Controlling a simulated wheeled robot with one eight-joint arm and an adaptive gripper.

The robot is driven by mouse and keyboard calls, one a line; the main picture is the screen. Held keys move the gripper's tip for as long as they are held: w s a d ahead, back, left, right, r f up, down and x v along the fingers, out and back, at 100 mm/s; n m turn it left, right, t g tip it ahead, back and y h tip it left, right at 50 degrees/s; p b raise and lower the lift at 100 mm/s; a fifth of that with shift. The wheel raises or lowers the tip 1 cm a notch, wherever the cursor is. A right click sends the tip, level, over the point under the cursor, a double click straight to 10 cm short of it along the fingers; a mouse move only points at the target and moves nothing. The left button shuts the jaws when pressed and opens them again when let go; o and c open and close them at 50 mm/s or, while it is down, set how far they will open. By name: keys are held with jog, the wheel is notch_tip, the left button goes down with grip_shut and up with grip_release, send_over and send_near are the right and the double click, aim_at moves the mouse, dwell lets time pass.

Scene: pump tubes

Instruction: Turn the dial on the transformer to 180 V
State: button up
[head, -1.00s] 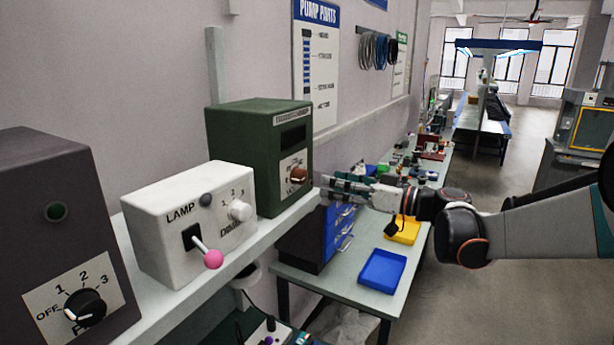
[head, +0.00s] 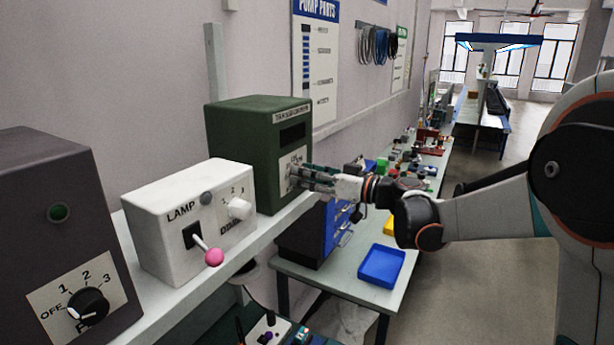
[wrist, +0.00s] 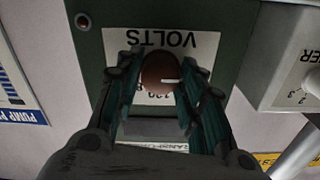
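The green transformer (head: 250,150) stands on the shelf in the head view, with a dark display window above its dial plate. My gripper (head: 296,174) is at its front face and hides the dial there. In the wrist view, which is upside down, the round brown dial (wrist: 158,74) with a white pointer line sits on a white plate (wrist: 203,43) marked VOLTS. The pointer points right in that picture. My fingers (wrist: 162,72) stand one on each side of the dial, apart, and I cannot tell whether they touch it. Most scale numbers and the display reading are hidden or unreadable.
A white lamp box (head: 180,225) with a pink-tipped lever (head: 214,257) stands to the left of the transformer. A dark box with a black knob (head: 90,305) is farther left. Below right is a bench with a blue tray (head: 382,266).

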jog(key=c, duration=0.4)
jog(key=shift+o, duration=0.2)
jog(key=shift+m, duration=0.3)
jog(key=m+b, duration=0.6)
jog(key=m, duration=2)
jog(key=shift+b, duration=0.4)
